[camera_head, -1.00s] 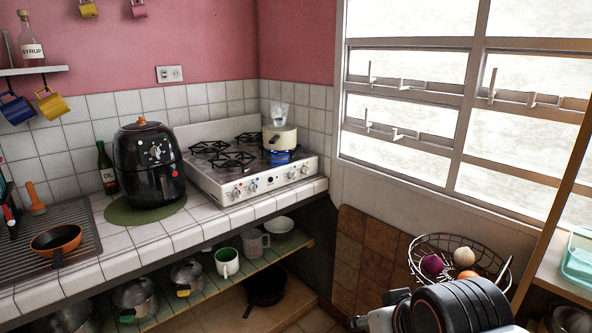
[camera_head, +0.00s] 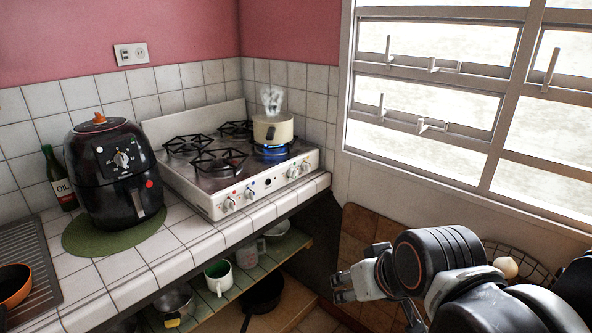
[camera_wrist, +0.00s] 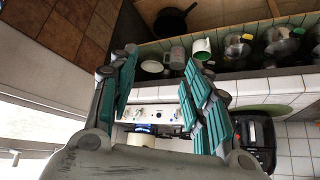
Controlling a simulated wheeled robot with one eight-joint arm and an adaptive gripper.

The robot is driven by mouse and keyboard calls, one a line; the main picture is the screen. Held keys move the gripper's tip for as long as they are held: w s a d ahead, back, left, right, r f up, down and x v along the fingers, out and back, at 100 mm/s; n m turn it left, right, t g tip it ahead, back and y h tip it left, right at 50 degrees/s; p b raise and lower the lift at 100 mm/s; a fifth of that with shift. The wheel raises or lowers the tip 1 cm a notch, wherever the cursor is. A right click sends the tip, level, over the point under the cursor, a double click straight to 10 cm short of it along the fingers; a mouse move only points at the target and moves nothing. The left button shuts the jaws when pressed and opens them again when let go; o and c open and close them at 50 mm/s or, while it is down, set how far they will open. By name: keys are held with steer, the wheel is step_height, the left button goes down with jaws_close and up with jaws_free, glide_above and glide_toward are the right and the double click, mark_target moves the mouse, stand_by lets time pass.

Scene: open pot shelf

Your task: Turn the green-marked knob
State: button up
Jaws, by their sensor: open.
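The white stove (camera_head: 215,209) stands on the tiled counter, with a row of knobs along its front panel. Two knobs are at the left (camera_head: 239,200) and two at the right (camera_head: 299,169), with a dark round spot between them. Small coloured marks show on the panel, but I cannot make out which one is green. The knobs also show in the wrist view (camera_wrist: 158,115), between my fingers. My gripper (camera_head: 343,288) is open and empty, in front of the counter, right of and below the stove front. Its teal finger pads are spread apart in the wrist view (camera_wrist: 160,62).
A black air fryer (camera_head: 112,180) and an oil bottle (camera_head: 57,182) stand left of the stove. The shelf below (camera_head: 280,250) holds cups and pans. A wire basket (camera_head: 520,262) is at right.

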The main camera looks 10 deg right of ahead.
steer(key=w+a+r+n+t+y+p, duration=0.1)
steer(key=w+r+y+p, duration=0.15)
steer(key=w, duration=1.25)
steer(key=w+a+r+t+y+p, duration=0.15)
steer(key=w+y, duration=0.25)
steer(key=w, duration=1.2)
steer(key=t+y+b, duration=0.2)
steer(key=t+y, duration=0.2)
steer(key=t, duration=0.1)
glide_toward(297, 172)
steer(key=shift+h, duration=0.25)
steer(key=x, duration=0.9)
steer(key=shift+w+a+r, duration=0.1)
steer(key=shift+w+r, duration=0.05)
steer(key=shift+w, duration=0.05)
steer(key=c, duration=1)
